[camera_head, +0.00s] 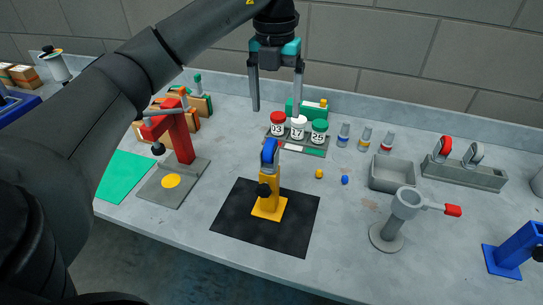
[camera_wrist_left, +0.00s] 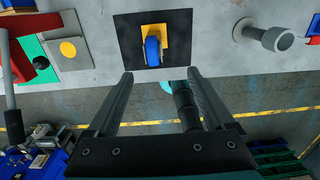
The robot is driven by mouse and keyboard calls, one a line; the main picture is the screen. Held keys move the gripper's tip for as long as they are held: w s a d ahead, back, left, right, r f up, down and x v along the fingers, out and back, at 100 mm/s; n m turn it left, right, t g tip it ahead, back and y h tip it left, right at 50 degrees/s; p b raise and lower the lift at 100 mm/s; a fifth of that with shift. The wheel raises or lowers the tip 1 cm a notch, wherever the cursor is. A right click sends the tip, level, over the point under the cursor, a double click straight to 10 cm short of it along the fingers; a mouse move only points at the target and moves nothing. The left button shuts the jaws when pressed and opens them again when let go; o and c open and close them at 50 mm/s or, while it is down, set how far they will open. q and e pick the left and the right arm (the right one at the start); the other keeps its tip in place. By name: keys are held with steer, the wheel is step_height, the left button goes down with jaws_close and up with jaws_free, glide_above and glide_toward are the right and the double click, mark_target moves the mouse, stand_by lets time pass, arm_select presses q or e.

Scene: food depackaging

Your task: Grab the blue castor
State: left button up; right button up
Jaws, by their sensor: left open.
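The blue castor (camera_head: 269,152) sits on top of a yellow stand (camera_head: 269,205) with a black knob, on a black mat (camera_head: 232,222). In the left wrist view the castor (camera_wrist_left: 152,50) shows from above, just beyond and between the fingertips. My left gripper (camera_head: 276,110) is open and empty, with its fingers pointing down. It hangs above the bench and shows behind the castor in the head view; its open fingers (camera_wrist_left: 160,76) also show in the wrist view. They are apart from the castor. My right gripper is not in view.
A red press (camera_head: 175,140) stands left of the mat. A rack with capped jars (camera_head: 298,130) stands behind it. At right are a grey bin (camera_head: 392,173), a grey post with a red handle (camera_head: 398,215) and a blue stand (camera_head: 515,250). Small yellow and blue pieces (camera_head: 345,180) lie nearby.

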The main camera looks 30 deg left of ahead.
mark_target(272, 142)
arm_select(q)
steer(key=f, duration=0.9)
steer(key=shift+s+a+f, duration=0.1)
steer(key=shift+a+f, duration=0.2)
steer(key=shift+f, duration=0.1)
steer(key=f, duration=0.1)
steer(key=f+p, duration=0.1)
steer(key=f, duration=0.2)
steer(key=shift+s+a+f+p, duration=0.15)
steer(key=shift+a+f+p, duration=0.15)
steer(key=shift+p, duration=0.05)
steer(key=shift+f, duration=0.3)
steer(key=shift+c, duration=0.4)
jaws_close()
